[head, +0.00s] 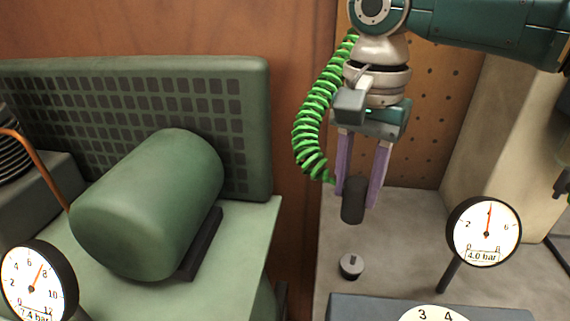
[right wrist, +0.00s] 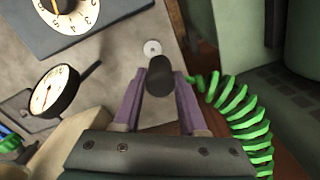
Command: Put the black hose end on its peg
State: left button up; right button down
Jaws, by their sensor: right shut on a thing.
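The black hose end (head: 353,200) is a short dark cylinder on a green coiled hose (head: 312,110). My right gripper (head: 358,185), with purple fingers, is shut on it and holds it roughly upright above the grey bench. In the right wrist view the hose end (right wrist: 160,77) sits between the fingertips (right wrist: 160,90). The peg (head: 351,265) is a short grey round stub with a small pin on top, standing on the bench below and apart from the hose end. It also shows in the right wrist view (right wrist: 152,47), just beyond the hose end. My left gripper is not in view.
A gauge (head: 485,232) reading 4.0 bar stands right of the peg. A grey box with a dial (head: 433,314) lies in front. Left is a green machine with a tank (head: 150,205) and another gauge (head: 38,285). A pegboard (head: 435,130) stands behind.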

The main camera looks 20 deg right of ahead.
jog(key=shift+m, duration=0.6)
jog(key=f+b, duration=0.2)
jog(key=f, duration=0.1)
jog(key=d+f+b, duration=0.1)
jog(key=f+b, duration=0.2)
jog(key=s+f+b, duration=0.1)
jog(key=f+b, duration=0.1)
jog(key=f, duration=0.1)
jog(key=shift+d+b, duration=0.2)
jog(key=shift+b, duration=0.1)
jog(key=shift+r, duration=0.1)
jog(key=shift+p, duration=0.35)
jog(key=shift+a+p, duration=0.1)
jog(key=shift+p, duration=0.3)
